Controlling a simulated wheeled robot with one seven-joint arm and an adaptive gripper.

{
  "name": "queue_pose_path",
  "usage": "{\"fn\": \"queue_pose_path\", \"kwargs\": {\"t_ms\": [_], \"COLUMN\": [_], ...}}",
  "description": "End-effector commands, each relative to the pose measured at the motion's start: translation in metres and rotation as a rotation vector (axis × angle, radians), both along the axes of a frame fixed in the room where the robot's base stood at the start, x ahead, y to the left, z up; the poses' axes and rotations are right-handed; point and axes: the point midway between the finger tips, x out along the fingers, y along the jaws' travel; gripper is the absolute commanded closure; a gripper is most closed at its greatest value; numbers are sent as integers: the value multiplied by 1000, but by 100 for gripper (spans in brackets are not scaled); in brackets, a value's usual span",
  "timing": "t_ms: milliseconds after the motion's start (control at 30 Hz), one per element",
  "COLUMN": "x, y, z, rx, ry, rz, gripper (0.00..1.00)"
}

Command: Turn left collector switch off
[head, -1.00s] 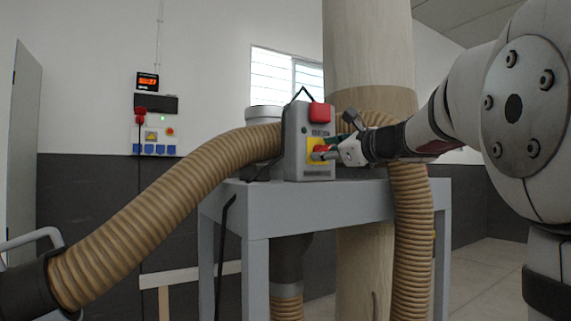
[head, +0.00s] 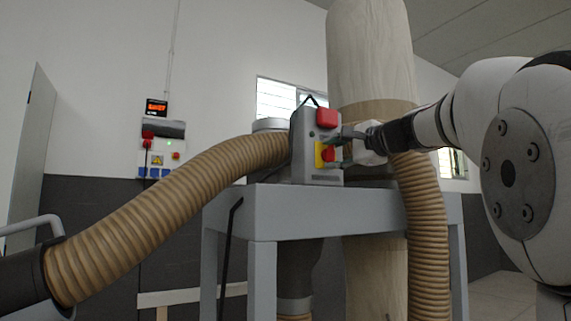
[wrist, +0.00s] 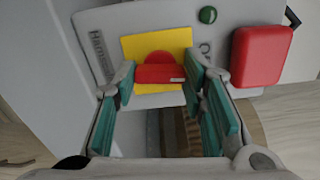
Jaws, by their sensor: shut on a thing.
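The collector switch box (head: 305,120) is a grey box on the grey stand. It has a red rotary knob (head: 328,154) on a yellow plate (head: 319,156), and a red block (head: 327,118) above. My gripper (head: 343,144) reaches it from the right. In the wrist view the red knob (wrist: 160,73) lies crosswise on the yellow plate (wrist: 134,48). The teal-padded fingers of my gripper (wrist: 157,88) are shut on the knob, one at each end. The red block (wrist: 261,56) and a green button (wrist: 208,15) are clear of the fingers.
A ribbed tan hose (head: 165,205) runs left from the collector, and another hose (head: 427,235) hangs on the right. The grey stand (head: 275,208) is below the box. A wall panel (head: 160,155) with a red display is at the back left.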

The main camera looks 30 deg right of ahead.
Motion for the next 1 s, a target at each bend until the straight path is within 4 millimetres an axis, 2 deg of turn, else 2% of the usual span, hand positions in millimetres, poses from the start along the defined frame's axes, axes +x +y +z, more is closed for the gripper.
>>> {"fn": "queue_pose_path", "kwargs": {"t_ms": [300, 867, 900, 967, 1000], "x": [0, 0, 0, 0, 0], "y": [0, 0, 0, 0, 0], "z": [-2, -1, -1, -1, -1], "rx": [-130, -159, -159, -159, -159], "ry": [-3, -3, -3, -3, -3], "rz": [1, 2, 2, 2, 2], "gripper": [90, 90, 57, 44, 42]}}
